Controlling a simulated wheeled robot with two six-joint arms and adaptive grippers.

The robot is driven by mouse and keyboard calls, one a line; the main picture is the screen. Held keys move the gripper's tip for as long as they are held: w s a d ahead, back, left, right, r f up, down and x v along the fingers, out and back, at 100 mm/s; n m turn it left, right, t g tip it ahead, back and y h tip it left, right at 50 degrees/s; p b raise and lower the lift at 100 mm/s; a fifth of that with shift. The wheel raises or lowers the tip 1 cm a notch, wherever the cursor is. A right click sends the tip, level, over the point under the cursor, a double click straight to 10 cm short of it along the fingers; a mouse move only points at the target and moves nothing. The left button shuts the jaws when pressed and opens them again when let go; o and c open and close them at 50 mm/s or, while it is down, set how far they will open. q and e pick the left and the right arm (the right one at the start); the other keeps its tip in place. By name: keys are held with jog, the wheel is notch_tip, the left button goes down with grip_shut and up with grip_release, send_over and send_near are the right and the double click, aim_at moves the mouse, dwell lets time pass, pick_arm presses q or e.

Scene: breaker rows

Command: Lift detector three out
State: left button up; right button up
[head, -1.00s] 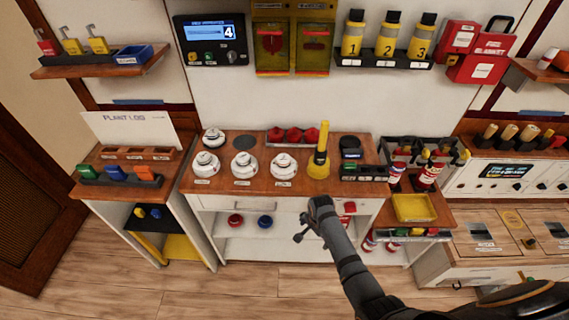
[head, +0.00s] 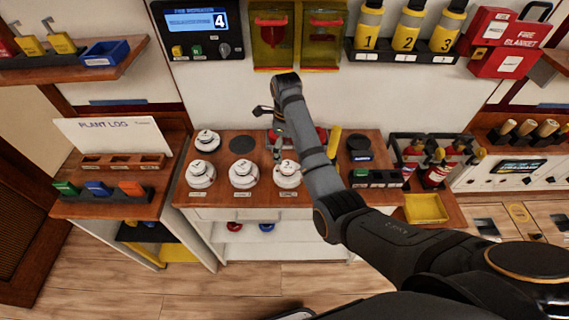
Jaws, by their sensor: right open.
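Three round white detectors stand in a front row on the wooden counter: a left one (head: 201,176), a middle one (head: 243,176) and a right one (head: 288,176). Small labels lie before them, too small to read; the right one fits detector three by its place. Another white detector (head: 207,141) sits behind the left one. My right gripper (head: 278,154) hangs over the counter just behind and above the right detector, open and empty, partly hidden by my arm. I cannot tell whether it touches the detector. My left gripper is out of view.
A yellow upright tool (head: 334,143) stands right of my forearm, close to it. Red items behind are partly covered. A dark round pad (head: 244,144) lies at the back. A yellow tray (head: 425,208) is at the right. A panel (head: 198,30) on the wall shows 4.

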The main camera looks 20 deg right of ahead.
aim_at(287, 165)
jog(key=f, duration=0.1)
jog(key=s+f+p, duration=0.1)
jog(key=f, duration=0.1)
jog(key=shift+s+f, duration=0.1)
jog(key=shift+f, duration=0.2)
jog(key=shift+w+f+p, duration=0.2)
jog(key=shift+f+p, duration=0.25)
jog(key=shift+f, duration=0.8)
jog(key=f, duration=0.3)
jog(key=shift+s+d+f+p, duration=0.15)
jog(key=shift+s+f+p, duration=0.05)
jog(key=shift+f+p, duration=0.2)
jog(key=shift+f, duration=0.2)
jog(key=c, duration=0.9)
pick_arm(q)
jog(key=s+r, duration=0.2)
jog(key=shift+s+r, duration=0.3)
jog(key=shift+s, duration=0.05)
pick_arm(e)
jog(key=shift+r, duration=0.15)
